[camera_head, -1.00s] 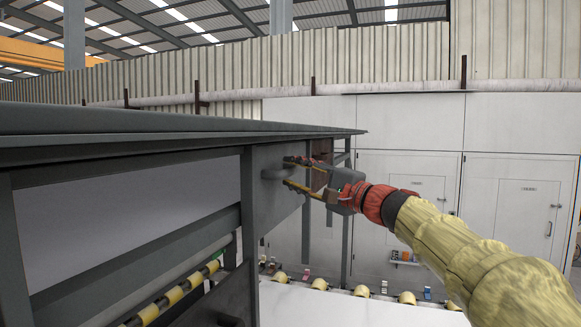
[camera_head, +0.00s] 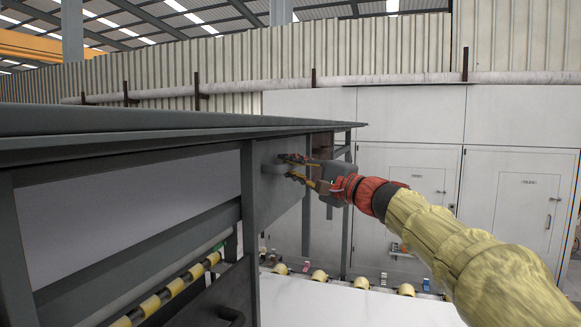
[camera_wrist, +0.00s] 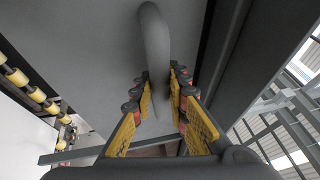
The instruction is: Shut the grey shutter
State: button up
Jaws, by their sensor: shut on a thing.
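The grey shutter (camera_head: 278,212) is a flat upright panel at the end of the dark metal frame, near the middle of the head view. It also fills the upper left of the wrist view (camera_wrist: 90,45). Its curved grey handle (camera_head: 270,167) sticks out near the top. In the wrist view the handle (camera_wrist: 154,35) runs down between my two fingers. My gripper (camera_head: 287,167), with yellow and dark fingers, is shut on the handle from the right side. The fingers hide part of the handle.
A long grey slab top (camera_head: 150,122) overhangs the frame just above the handle. Rollers with yellow bands (camera_head: 150,305) lie below at left, and more rollers (camera_head: 320,276) run behind a white surface (camera_head: 330,305). White cabinets (camera_head: 410,130) stand at the back.

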grip_shut()
jog(key=shift+f, duration=0.1)
jog(key=shift+f+b, duration=0.55)
jog(key=shift+b, duration=0.1)
notch_tip(320, 180, down, 24)
jog(key=b, duration=2.5)
jog(key=shift+r, duration=0.25)
jog(key=shift+w+f, duration=0.15)
jog(key=shift+o, duration=1.8)
grip_release()
jog(key=o, duration=0.4)
jog(key=shift+r, duration=0.2)
